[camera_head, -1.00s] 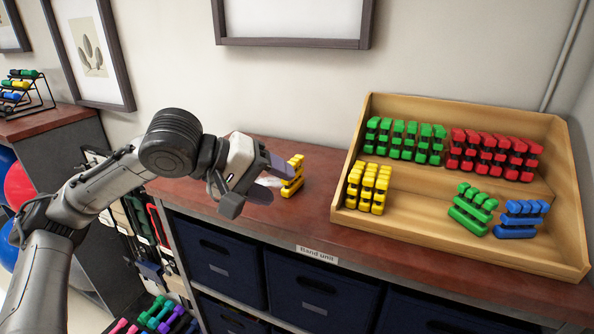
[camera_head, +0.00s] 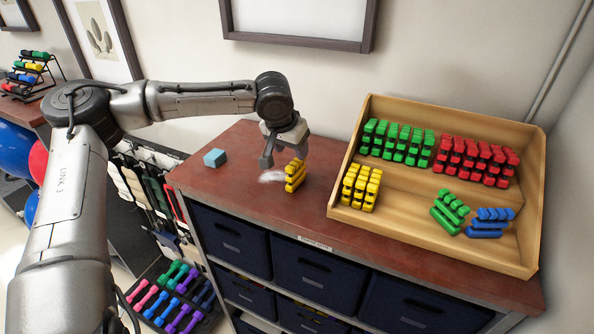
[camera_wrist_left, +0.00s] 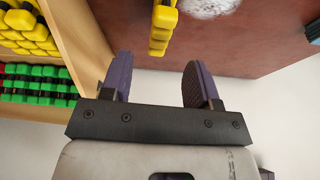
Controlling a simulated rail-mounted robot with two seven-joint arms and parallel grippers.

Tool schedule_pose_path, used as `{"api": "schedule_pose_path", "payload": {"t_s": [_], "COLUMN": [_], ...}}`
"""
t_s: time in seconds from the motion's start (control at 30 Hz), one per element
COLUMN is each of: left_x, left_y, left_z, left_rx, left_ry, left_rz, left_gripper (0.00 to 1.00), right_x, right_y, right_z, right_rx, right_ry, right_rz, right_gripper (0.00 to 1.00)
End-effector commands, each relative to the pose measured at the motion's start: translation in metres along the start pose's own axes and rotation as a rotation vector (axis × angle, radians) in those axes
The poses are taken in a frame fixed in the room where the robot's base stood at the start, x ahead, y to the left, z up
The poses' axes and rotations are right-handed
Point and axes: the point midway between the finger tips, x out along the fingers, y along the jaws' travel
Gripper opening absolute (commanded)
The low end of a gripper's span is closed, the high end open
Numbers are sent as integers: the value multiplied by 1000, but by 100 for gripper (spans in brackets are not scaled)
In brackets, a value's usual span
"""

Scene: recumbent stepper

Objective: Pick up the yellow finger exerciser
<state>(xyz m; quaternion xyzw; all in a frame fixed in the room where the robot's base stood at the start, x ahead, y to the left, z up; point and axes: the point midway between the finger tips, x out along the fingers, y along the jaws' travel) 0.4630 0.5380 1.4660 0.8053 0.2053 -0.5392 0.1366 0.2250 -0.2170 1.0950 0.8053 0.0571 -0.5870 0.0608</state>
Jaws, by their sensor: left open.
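A single yellow finger exerciser (camera_head: 296,176) stands on the dark red counter (camera_head: 240,172), left of the wooden tray. It also shows at the top of the left wrist view (camera_wrist_left: 161,24), cut off by the frame edge. My left gripper (camera_head: 284,160) is above and just behind it, pointing down. Its purple fingers (camera_wrist_left: 157,78) are apart, with nothing between them; in the wrist view the exerciser lies beyond the fingertips, roughly in line with the gap. My right gripper does not show.
The wooden tray (camera_head: 440,240) on the right holds green, red, blue and more yellow exercisers (camera_head: 361,188). A white patch (camera_head: 271,176) lies beside the single exerciser and a blue block (camera_head: 215,157) stands farther left. The wall is close behind the counter.

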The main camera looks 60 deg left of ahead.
Motion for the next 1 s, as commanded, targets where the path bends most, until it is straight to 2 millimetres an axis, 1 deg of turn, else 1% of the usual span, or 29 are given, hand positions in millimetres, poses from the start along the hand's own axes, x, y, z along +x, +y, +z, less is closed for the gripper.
{"api": "schedule_pose_path", "payload": {"t_s": [0.03, 0.13, 0.23, 0.47, 0.7, 0.8, 1.0], "left_x": [7, 18, 25, 34, 59, 70, 80], "left_y": [0, 0, 0, 0, 0, 0, 0], "left_z": [0, 0, 0, 0, 0, 0, 0], "left_rx": [0, 0, -1, -1, -1, -2, -1], "left_ry": [-2, -2, 0, 0, -2, -1, 1], "left_rz": [-2, -1, 0, 0, -2, -1, 1], "left_gripper": [55, 55, 55, 55, 55, 55, 55], "right_x": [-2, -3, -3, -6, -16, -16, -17], "right_y": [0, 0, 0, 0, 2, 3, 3], "right_z": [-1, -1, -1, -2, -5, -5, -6], "right_rx": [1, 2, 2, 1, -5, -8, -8], "right_ry": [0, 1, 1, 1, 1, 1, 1], "right_rz": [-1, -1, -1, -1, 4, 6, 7], "right_gripper": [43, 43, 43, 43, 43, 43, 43]}}
